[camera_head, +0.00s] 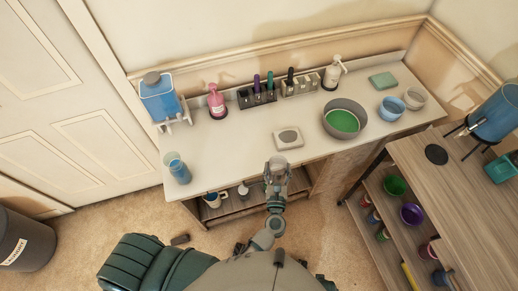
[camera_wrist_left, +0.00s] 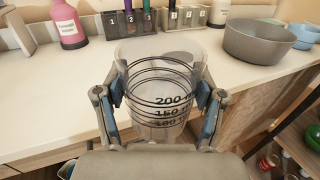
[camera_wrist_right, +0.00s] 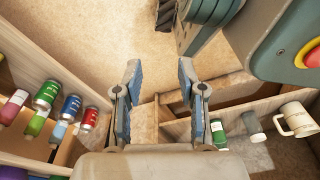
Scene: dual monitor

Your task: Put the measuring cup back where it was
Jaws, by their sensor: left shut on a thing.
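The clear measuring cup (camera_wrist_left: 160,95) with black lines and the marks 200, 150 and 100 is upright between the fingers of my left gripper (camera_wrist_left: 158,108). My left gripper is shut on its sides. In the head view the cup (camera_head: 277,163) and the left gripper (camera_head: 277,178) are at the front edge of the white table (camera_head: 240,165), just in front of a small pale device with a grey round plate (camera_head: 288,138). The cup looks empty. My right gripper (camera_wrist_right: 160,75) is open and empty, pointing down towards the floor and low shelves.
On the table stand a blue dispenser (camera_head: 160,102), a glass of blue liquid (camera_head: 178,168), a pink bottle (camera_head: 216,103), a numbered rack (camera_head: 257,96), a grey bowl with green contents (camera_head: 343,118) and a blue bowl (camera_head: 391,109). A wooden side table (camera_head: 440,190) is at right.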

